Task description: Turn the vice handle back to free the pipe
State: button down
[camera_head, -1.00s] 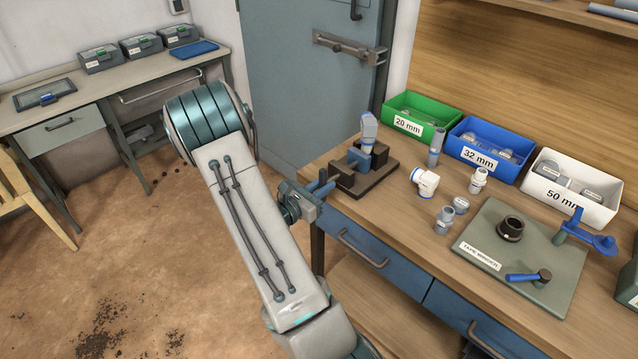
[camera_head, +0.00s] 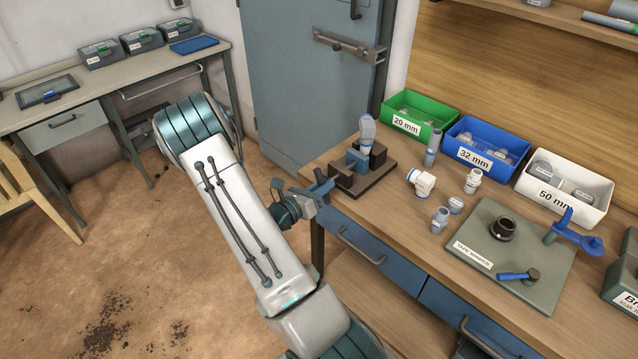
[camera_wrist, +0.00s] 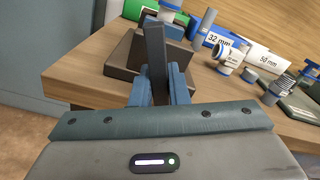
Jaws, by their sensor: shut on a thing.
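The vice (camera_head: 362,170) stands on a dark base at the near left corner of the workbench. A pale pipe piece with a blue-grey top (camera_head: 367,133) stands upright in it. My gripper (camera_head: 320,190) is at the bench's left edge, in front of the vice. In the wrist view, the vice handle is a dark upright bar (camera_wrist: 156,55). The blue fingers of my gripper (camera_wrist: 157,88) are shut on its lower part, one on each side. The bar hides part of the vice jaws and the pipe there.
Several fittings (camera_head: 422,182) lie on the bench right of the vice. Green (camera_head: 412,125), blue (camera_head: 475,157) and white (camera_head: 553,200) bins stand behind them. A tape winder board (camera_head: 490,240) is at the right. Drawers with handles (camera_head: 360,245) lie below the bench edge.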

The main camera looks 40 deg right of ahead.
jog(key=shift+n+p, duration=0.3)
jog(key=shift+n, duration=0.4)
jog(key=shift+r+n+p, duration=0.15)
jog(key=shift+n+p, duration=1.05)
jog(key=shift+p, duration=0.05)
jog(key=shift+f+n+p, duration=0.2)
jog(key=shift+n+p, duration=0.2)
jog(key=shift+n, duration=0.4)
jog(key=shift+r+n+p, duration=0.2)
jog(key=shift+n+p, duration=0.6)
jog(key=shift+p, duration=0.05)
jog(key=shift+n+p, duration=0.5)
jog(key=shift+n, duration=0.4)
jog(key=c, duration=1.3)
grip_release()
jog(key=shift+f, duration=0.2)
